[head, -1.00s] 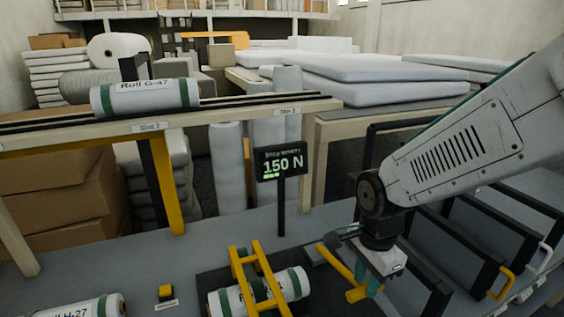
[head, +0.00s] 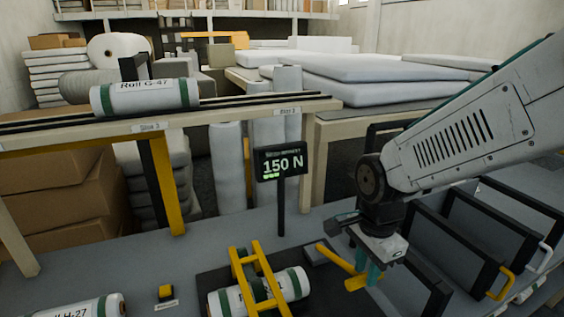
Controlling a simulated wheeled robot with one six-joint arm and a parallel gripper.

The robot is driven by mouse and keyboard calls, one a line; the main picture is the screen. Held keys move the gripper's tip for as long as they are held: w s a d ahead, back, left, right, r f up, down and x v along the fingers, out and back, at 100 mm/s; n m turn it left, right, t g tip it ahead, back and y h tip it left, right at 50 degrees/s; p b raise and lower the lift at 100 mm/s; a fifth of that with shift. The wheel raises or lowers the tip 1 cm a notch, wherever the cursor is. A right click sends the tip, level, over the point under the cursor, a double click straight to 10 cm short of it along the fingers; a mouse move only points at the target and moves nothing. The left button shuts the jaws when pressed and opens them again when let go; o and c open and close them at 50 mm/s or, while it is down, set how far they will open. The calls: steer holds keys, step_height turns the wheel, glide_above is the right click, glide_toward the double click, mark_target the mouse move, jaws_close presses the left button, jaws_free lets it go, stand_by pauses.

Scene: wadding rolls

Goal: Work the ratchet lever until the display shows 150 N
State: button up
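Whether the fingers touch the lever or are open cannot be told. A white roll with green bands (head: 290,286) lies under a yellow frame (head: 240,272) left of the lever.
Roll G-47 (head: 146,97) lies on the raised rail shelf (head: 225,115). Roll H-27 (head: 80,308) lies at the front left, near a small yellow block (head: 166,292). Black-framed racks with yellow and white handles (head: 500,284) stand at the right, close to my arm.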

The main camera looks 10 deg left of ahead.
steer(key=shift+w+a+r, duration=0.2)
steer(key=shift+w+r, duration=0.05)
steer(key=shift+r, duration=0.8)
steer(key=shift+w+a+r, duration=0.15)
steer(key=shift+w+r, duration=0.15)
steer(key=shift+r, duration=0.75)
steer(key=shift+w+a+r, duration=0.2)
steer(key=shift+w+r, duration=0.05)
steer(key=shift+r, duration=0.8)
step_height(320, 180, up, 6)
steer(key=shift+f, duration=0.1)
